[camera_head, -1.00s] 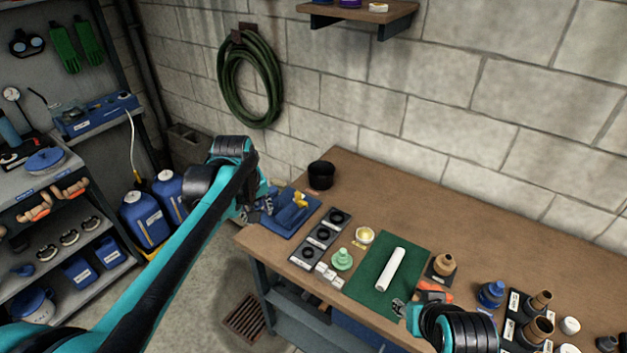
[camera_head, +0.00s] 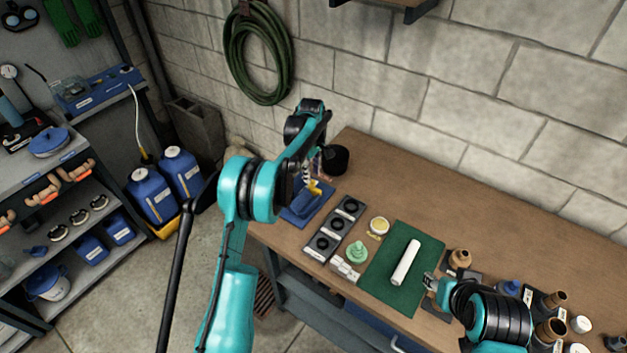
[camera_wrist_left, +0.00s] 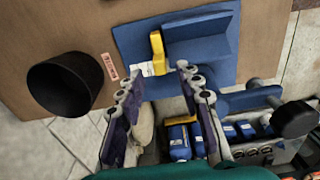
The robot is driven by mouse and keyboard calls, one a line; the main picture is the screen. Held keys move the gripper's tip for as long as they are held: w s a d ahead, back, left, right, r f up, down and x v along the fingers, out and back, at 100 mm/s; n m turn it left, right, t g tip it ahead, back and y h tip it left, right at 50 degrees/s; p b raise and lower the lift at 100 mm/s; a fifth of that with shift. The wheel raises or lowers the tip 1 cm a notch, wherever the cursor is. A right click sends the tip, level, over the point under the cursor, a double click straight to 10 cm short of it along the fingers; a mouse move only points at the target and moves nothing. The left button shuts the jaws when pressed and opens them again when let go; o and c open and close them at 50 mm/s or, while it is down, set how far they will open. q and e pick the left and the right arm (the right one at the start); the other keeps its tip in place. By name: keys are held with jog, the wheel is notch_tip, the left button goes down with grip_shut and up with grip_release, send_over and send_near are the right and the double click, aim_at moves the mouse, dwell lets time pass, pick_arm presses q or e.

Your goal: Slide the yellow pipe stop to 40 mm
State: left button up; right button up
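The yellow pipe stop (camera_head: 313,187) sits on a blue fixture (camera_head: 297,215) at the table's far left end. In the left wrist view the yellow stop (camera_wrist_left: 157,52) stands upright against the blue fixture (camera_wrist_left: 210,45), just beyond my fingertips. My left gripper (camera_head: 309,166) is above the fixture and partly hides it. In the left wrist view my left gripper (camera_wrist_left: 157,75) is open, its fingers to either side of the stop and apparently empty. Any scale marks are too small to read. My right gripper (camera_head: 431,282) is beside a white pipe (camera_head: 406,262); its opening is unclear.
A black cup (camera_head: 336,159) stands close behind the fixture, and shows left of my fingers in the left wrist view (camera_wrist_left: 65,84). A tray with black rings (camera_head: 334,229), a green part (camera_head: 356,252) and a green mat (camera_head: 379,278) lie to the right. The table's back is clear.

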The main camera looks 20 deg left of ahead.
aim_at(312, 180)
pick_arm(q)
jog(key=shift+f, duration=2.3)
grip_shut()
jog(key=shift+w+d, duration=0.3)
jog(key=shift+w, duration=0.6)
jog(key=shift+w+d, duration=0.3)
jog(key=shift+w, duration=0.6)
grip_release()
jog(key=shift+r, duration=0.1)
